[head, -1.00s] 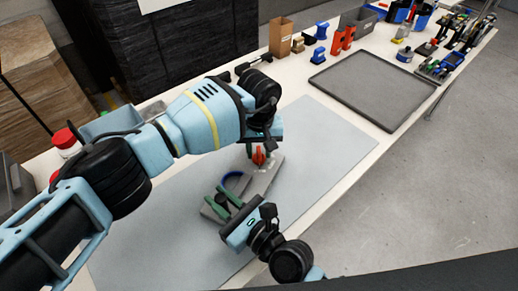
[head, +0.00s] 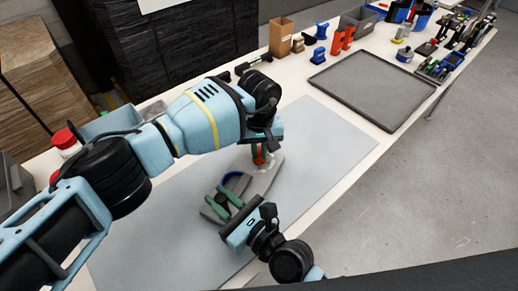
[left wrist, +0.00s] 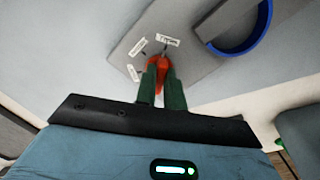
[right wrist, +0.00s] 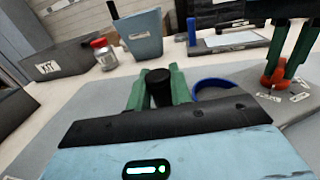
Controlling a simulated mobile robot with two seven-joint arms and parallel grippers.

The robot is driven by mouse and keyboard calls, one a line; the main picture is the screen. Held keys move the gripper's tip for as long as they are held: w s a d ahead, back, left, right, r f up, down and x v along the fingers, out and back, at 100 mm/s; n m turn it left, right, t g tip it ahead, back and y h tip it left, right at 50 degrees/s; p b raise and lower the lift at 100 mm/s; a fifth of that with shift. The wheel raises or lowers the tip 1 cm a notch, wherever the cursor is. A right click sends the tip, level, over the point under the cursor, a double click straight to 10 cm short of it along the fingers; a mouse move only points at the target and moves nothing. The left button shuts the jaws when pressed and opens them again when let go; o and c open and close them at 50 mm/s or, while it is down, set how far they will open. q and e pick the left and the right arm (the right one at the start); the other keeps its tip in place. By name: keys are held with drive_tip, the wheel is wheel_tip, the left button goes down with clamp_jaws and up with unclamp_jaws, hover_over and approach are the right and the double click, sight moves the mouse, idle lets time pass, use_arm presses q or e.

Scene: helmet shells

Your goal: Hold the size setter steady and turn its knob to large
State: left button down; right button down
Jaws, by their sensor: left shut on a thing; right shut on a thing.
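The size setter has a grey base (head: 262,184) lying on the mat, with a blue ring (head: 232,180) in its middle and a red knob (head: 259,157) at its far end. My left gripper (head: 262,148) comes down from above, its green fingers shut on the knob. The left wrist view shows the red knob (left wrist: 157,66) between the fingers, with white labels (left wrist: 140,47) around it; their words are unreadable. My right gripper (head: 226,200) is low at the near end of the base, shut on a black post (right wrist: 159,82) there.
The grey-blue mat (head: 325,140) is clear to the right of the setter. A dark tray (head: 372,85) lies farther back, with a cardboard box (head: 280,38) and several tools beyond it. A bin and a red-lidded jar (right wrist: 104,55) stand behind on the table.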

use_arm(q)
drive_tip(key=n, duration=0.5)
drive_tip(key=shift+d+n, duration=0.1)
drive_tip(key=shift+n, duration=0.2)
drive_tip(key=n, duration=0.6)
drive_tip(key=shift+w+d, duration=0.1)
drive_tip(key=shift+w, duration=0.05)
drive_tip(key=n, duration=0.5)
drive_tip(key=shift+w+n, duration=0.1)
drive_tip(key=shift+n, duration=0.3)
drive_tip(key=n, duration=0.5)
drive_tip(key=shift+w+n, duration=0.1)
drive_tip(key=shift+n, duration=0.3)
drive_tip(key=c, duration=1.5)
unclamp_jaws()
drive_tip(key=shift+r, duration=0.1)
